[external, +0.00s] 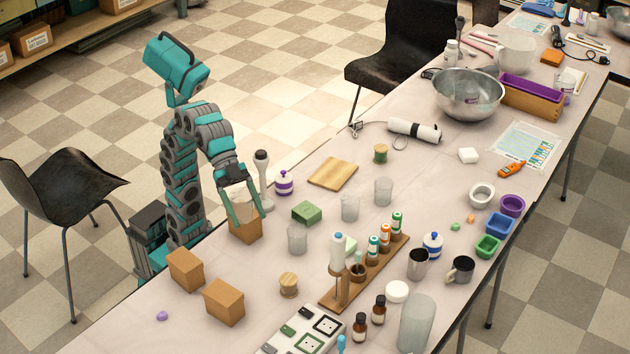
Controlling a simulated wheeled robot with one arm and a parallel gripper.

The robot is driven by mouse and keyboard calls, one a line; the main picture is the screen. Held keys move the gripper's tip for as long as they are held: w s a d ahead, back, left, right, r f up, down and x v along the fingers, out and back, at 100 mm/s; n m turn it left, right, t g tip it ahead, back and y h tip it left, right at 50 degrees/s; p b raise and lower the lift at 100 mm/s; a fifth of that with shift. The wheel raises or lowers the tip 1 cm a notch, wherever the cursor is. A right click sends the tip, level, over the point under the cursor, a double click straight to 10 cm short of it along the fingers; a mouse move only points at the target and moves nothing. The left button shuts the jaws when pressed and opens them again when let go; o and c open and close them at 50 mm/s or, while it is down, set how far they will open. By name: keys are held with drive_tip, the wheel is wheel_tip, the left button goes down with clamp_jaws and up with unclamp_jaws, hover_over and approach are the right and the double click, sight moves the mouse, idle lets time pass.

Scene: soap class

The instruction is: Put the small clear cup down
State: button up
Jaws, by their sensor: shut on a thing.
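My gripper (248,216) points down at the table's near-left edge, by a brown box (246,234). Its two teal fingers stand apart around a pale, see-through shape that looks like the small clear cup (239,201). The cup is partly hidden by the fingers and hard to make out. It shows in front of or just above the brown box; I cannot tell whether it touches the box. Other clear cups stand upright on the table: one (297,239) to the right of the box, one (350,207) further right, and one (383,191) beyond it.
Two more brown boxes (185,269) (224,302) stand at the lower left. A green block (307,212), a purple-lidded jar (284,183) and a grey-white pestle-like thing (262,180) stand near my gripper. A wooden rack (365,272) holds bottles. A wooden board (333,173) lies flat behind.

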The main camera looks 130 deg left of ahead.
drive_tip(key=shift+r, duration=1.05)
drive_tip(key=shift+a+r, duration=0.15)
drive_tip(key=shift+a, duration=0.15)
drive_tip(key=s+a+n+y, duration=0.3)
drive_tip(key=a, duration=0.8)
drive_tip(key=s+a+n+y+b, duration=0.1)
drive_tip(key=s+a+n+y, duration=0.15)
drive_tip(key=a, duration=0.75)
drive_tip(key=s+a+n+y, duration=0.2)
drive_tip(key=s+a+n, duration=0.15)
drive_tip(key=a, duration=0.75)
drive_tip(key=s+a+f+n+g+y, duration=0.1)
drive_tip(key=s+a+n+y, duration=0.2)
drive_tip(key=s+a, duration=0.7)
drive_tip(key=b, duration=0.2)
hover_over(341, 172)
wheel_tip(341, 172, down, 15)
drive_tip(key=shift+d+f, duration=0.1)
drive_tip(key=shift+f, duration=0.05)
drive_tip(key=shift+f+b, duration=0.35)
drive_tip(key=shift+f, duration=1.45)
drive_tip(key=shift+f, duration=0.1)
